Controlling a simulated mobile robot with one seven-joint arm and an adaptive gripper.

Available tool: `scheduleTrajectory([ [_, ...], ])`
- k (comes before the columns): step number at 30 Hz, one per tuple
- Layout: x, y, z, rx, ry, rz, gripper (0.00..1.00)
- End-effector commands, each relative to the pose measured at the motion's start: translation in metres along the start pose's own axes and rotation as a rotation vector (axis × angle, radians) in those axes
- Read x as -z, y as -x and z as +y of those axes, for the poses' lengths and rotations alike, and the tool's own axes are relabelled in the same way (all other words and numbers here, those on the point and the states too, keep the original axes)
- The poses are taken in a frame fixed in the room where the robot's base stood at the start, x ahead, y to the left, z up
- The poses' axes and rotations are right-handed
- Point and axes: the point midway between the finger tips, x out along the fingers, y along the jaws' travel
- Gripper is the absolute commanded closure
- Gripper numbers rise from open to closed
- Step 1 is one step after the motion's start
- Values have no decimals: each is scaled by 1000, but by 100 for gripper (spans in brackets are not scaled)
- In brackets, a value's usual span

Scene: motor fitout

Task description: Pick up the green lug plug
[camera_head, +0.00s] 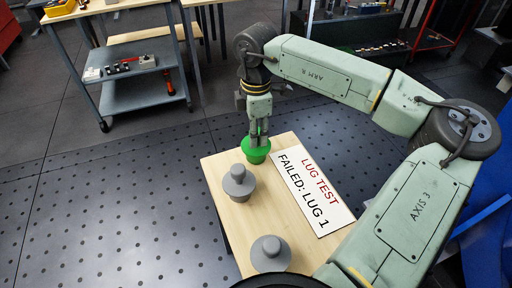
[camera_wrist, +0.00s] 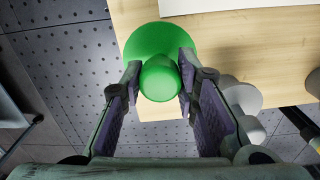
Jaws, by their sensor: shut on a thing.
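The green lug plug (camera_head: 256,154) stands at the far left corner of the small wooden table (camera_head: 222,172). My gripper (camera_head: 259,138) comes down on it from above. In the wrist view the plug (camera_wrist: 160,78) shows a round knob over a wider green base. The fingers of my gripper (camera_wrist: 159,86) are closed on both sides of the knob. I cannot tell whether the plug's base touches the table.
Two grey plugs, one nearer the middle (camera_head: 239,183) and one at the front (camera_head: 270,254), stand on the same table. A white sign (camera_head: 313,192) reading "LUG TEST FAILED: LUG 1" lies to the right. A grey cart (camera_head: 140,92) stands at the back left.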

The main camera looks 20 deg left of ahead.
Motion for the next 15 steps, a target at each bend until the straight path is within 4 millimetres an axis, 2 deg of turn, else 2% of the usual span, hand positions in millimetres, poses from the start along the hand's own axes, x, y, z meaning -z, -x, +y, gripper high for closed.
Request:
scheduleTrajectory([
  [1,0,0,0,0,0,0,82],
  [9,0,0,0,0,0,0,100],
  [15,0,0,0,0,0,0,100],
])
